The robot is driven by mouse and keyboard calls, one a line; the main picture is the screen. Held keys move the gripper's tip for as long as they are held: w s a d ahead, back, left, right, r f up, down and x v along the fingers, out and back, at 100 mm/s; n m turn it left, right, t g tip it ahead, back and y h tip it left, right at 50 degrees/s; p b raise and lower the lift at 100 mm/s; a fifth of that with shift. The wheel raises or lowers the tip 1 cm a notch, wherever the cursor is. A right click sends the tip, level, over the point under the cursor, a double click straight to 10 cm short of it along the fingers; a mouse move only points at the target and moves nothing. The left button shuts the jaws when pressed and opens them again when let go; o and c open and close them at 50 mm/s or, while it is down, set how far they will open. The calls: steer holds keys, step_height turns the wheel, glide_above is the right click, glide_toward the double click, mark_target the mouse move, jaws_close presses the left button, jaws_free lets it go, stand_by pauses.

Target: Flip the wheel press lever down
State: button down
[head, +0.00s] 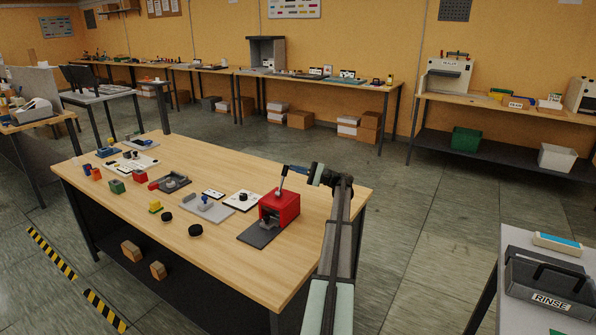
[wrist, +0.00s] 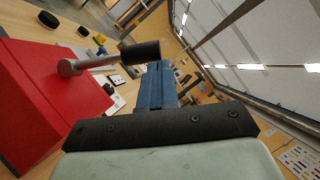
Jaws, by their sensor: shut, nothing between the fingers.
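The wheel press is a red box-shaped machine (head: 279,208) near the front right of the wooden table, with a dark plate before it. Its lever (head: 283,180) stands up from the top, a grey metal rod with a black grip. In the wrist view the red body (wrist: 40,95) fills the left side, and the rod (wrist: 92,63) ends in the black grip (wrist: 141,52). My gripper (head: 312,170) is shut and empty, at about grip height on the right of the lever. Its blue fingers (wrist: 158,68) are right by the grip; I cannot tell whether they touch.
Left of the press lie a white plate with a black knob (head: 242,200), a grey plate (head: 207,208) and black discs (head: 195,230). Small coloured blocks stand at the far left. The floor right of the table is clear up to a grey bench (head: 540,285).

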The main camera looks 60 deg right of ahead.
steer(key=shift+a+r, duration=0.1)
steer(key=shift+r, duration=0.05)
steer(key=a+r+n+g+h, duration=0.2)
steer(key=a+r+n+g, duration=0.1)
steer(key=a+n, duration=0.7)
steer(key=shift+a+g, duration=0.9)
steer(key=shift+a, duration=0.3)
steer(key=s+d+r, duration=0.4)
steer(key=s+d, duration=0.4)
steer(key=s, duration=0.1)
steer(key=shift+s+d+r, duration=0.2)
steer(key=shift+s+r, duration=0.15)
steer(key=shift+s, duration=0.05)
stand_by(0.5)
